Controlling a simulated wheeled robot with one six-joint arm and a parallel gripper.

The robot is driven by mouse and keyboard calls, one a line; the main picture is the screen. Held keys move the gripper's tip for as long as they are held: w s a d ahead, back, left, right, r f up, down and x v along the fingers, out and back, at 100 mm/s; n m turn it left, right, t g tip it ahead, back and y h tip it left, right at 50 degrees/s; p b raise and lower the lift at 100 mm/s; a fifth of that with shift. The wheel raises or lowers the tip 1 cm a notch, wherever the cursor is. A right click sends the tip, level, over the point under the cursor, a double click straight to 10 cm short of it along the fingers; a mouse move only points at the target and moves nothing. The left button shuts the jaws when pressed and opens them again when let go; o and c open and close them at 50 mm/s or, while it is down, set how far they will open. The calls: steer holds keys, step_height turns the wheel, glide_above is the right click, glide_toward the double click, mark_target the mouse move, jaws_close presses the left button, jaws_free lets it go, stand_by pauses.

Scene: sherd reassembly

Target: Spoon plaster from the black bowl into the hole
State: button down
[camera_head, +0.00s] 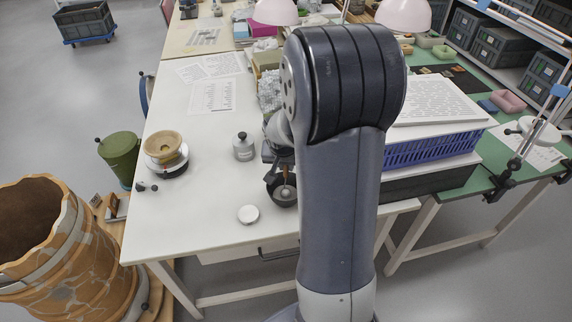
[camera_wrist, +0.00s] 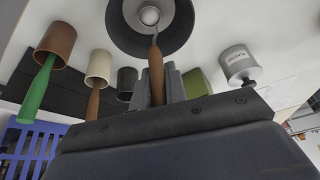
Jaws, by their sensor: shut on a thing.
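The black bowl (camera_head: 287,201) stands on the white table, just left of my arm. It also shows at the top of the wrist view (camera_wrist: 182,38). My gripper (camera_wrist: 158,88) is shut on the brown wooden handle of a spoon (camera_wrist: 156,70). The spoon's round metal head (camera_wrist: 149,15) is over or inside the bowl; I cannot tell whether it touches the bottom or carries plaster. In the head view the spoon (camera_head: 286,191) points down into the bowl, and my arm hides most of the gripper. A tan pot (camera_head: 163,145) sits on a small turntable at left; no hole is distinguishable in it.
A grey lidded jar (camera_head: 243,147) and a white round disc (camera_head: 248,214) stand near the bowl. A blue crate (camera_head: 432,150) is right of my arm. A large patched jar (camera_head: 60,245) stands left of the table. The table between turntable and bowl is mostly clear.

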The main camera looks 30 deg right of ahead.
steer(key=shift+r+p, duration=2.8)
steer(key=shift+r, duration=1.75)
